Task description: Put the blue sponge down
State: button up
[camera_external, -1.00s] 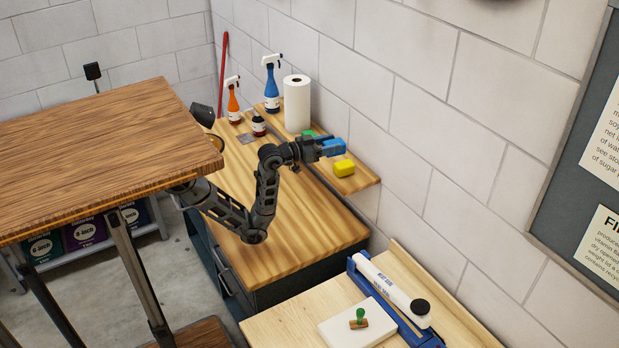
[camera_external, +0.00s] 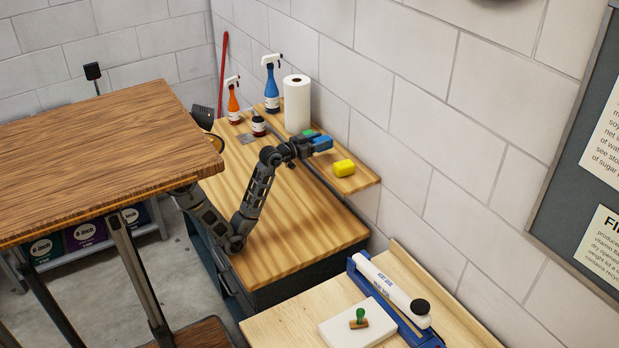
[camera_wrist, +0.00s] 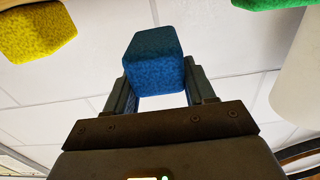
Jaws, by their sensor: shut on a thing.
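The blue sponge (camera_external: 322,143) is held at the end of my arm, over or close to the narrow wooden shelf (camera_external: 366,183) along the wall. My gripper (camera_external: 311,145) is shut on it. In the wrist view the blue sponge (camera_wrist: 153,60) sits between the two fingers of my gripper (camera_wrist: 158,88). I cannot tell whether the sponge touches the shelf.
A yellow sponge (camera_external: 344,167) lies on the shelf nearer the camera. A green sponge (camera_external: 309,132) is partly hidden behind my gripper. A paper towel roll (camera_external: 297,103), a blue spray bottle (camera_external: 272,88) and an orange spray bottle (camera_external: 233,105) stand farther back.

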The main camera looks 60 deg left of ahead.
aim_at(318, 158)
jog(key=shift+w+a+f, duration=0.25)
jog(key=shift+a+f, duration=0.15)
jog(key=shift+a, duration=0.1)
jog(key=shift+f, duration=1.95)
jog(key=shift+f, duration=0.1)
jog(key=shift+f, duration=0.15)
jog(key=o, duration=1)
